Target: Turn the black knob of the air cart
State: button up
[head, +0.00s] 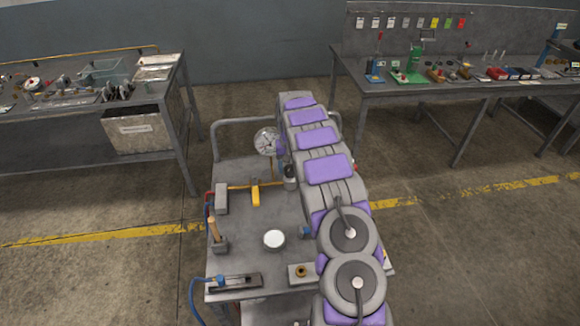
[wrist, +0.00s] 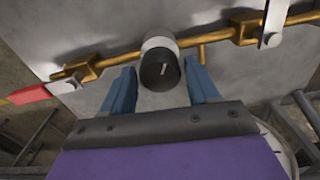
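The black knob (wrist: 159,70) with a small white mark on its face shows in the wrist view, on a light grey collar on the brass pipe line. My gripper (wrist: 160,84) has its two blue fingers spread, one on each side of the knob. Gaps show between the fingers and the knob, so it is not clamped. The air cart (head: 243,240) stands in front of me in the head view.
The brass pipe (wrist: 110,62) runs close to my fingers. Workbenches stand at left (head: 75,106) and right (head: 440,91), with open floor between.

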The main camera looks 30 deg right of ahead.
jog(key=c, duration=0.8)
jog(key=shift+w+a+r+m+p, duration=0.1)
jog(key=shift+r+m+p, duration=0.2)
jog(key=shift+m+p, duration=0.75)
jog(key=shift+f+m+p, duration=0.1)
jog(key=shift+m+p, duration=0.65)
jog(key=shift+p, duration=0.1)
jog(key=shift+f+m, duration=0.2)
jog(key=shift+m, duration=0.3)
jog(key=o, duration=1.1)
